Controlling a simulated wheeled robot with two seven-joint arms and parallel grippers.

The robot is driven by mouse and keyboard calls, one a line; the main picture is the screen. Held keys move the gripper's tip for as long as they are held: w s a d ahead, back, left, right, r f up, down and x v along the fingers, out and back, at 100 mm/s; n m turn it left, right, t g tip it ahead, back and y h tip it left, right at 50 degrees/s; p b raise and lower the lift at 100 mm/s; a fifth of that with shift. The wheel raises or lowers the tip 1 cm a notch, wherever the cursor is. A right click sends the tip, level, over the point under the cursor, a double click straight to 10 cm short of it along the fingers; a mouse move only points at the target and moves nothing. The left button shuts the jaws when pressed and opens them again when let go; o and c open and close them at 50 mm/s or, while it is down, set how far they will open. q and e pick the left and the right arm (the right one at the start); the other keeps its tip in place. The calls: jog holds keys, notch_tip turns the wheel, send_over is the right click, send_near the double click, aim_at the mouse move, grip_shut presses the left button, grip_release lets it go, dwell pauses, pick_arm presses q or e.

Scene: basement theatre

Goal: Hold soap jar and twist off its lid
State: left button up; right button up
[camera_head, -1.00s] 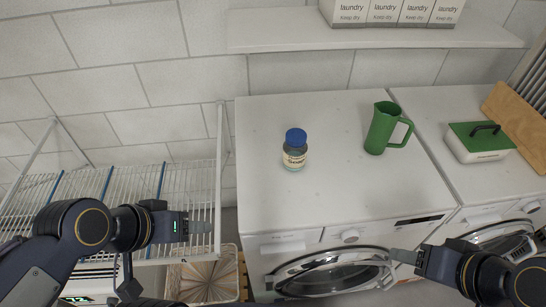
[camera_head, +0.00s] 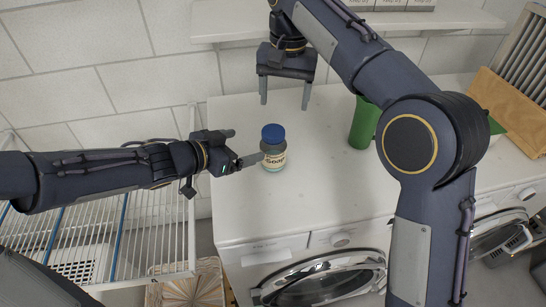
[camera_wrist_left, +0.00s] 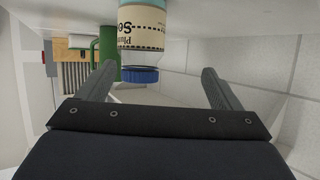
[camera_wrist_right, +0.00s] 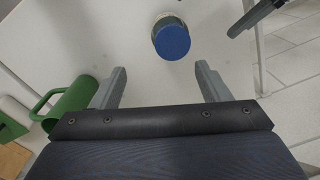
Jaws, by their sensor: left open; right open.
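The soap jar (camera_head: 273,157) stands upright on the white washer top, a clear jar with a cream label and a blue lid (camera_head: 273,133). My left gripper (camera_head: 243,147) is open just left of the jar, its fingers pointing at it; in the left wrist view the jar (camera_wrist_left: 142,30) and lid (camera_wrist_left: 141,74) appear upside down ahead of the fingers. My right gripper (camera_head: 285,100) is open and empty, fingers pointing down, above and behind the jar. The right wrist view shows the lid (camera_wrist_right: 172,42) beyond its fingertips.
A green pitcher (camera_head: 362,125) stands right of the jar, partly hidden by my right arm. A wooden board (camera_head: 508,108) leans at the far right. A wall shelf (camera_head: 220,22) with boxes hangs above. A white wire rack (camera_head: 100,235) stands at the left.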

aim_at(273, 146)
pick_arm(q)
jog(key=shift+s+d+f+m+g+h, duration=0.1)
jog(key=shift+d+f+m+g+h, duration=0.2)
jog(key=shift+d, duration=0.25)
jog(key=shift+s+d+f+m+g+h, duration=0.1)
jog(key=shift+d+f+m+g+h, duration=0.15)
jog(key=shift+d, duration=0.3)
pick_arm(e)
jog(key=shift+w+a+f, duration=0.1)
jog(key=shift+a+f, duration=0.1)
jog(key=shift+a, duration=0.4)
jog(key=shift+w+a+f, duration=0.1)
jog(key=shift+a+f, duration=0.1)
jog(key=shift+a, duration=0.35)
pick_arm(q)
jog(key=x, duration=0.7)
jog(key=shift+w+d+f, duration=0.1)
jog(key=shift+w+d, duration=0.05)
jog(key=shift+d, duration=0.15)
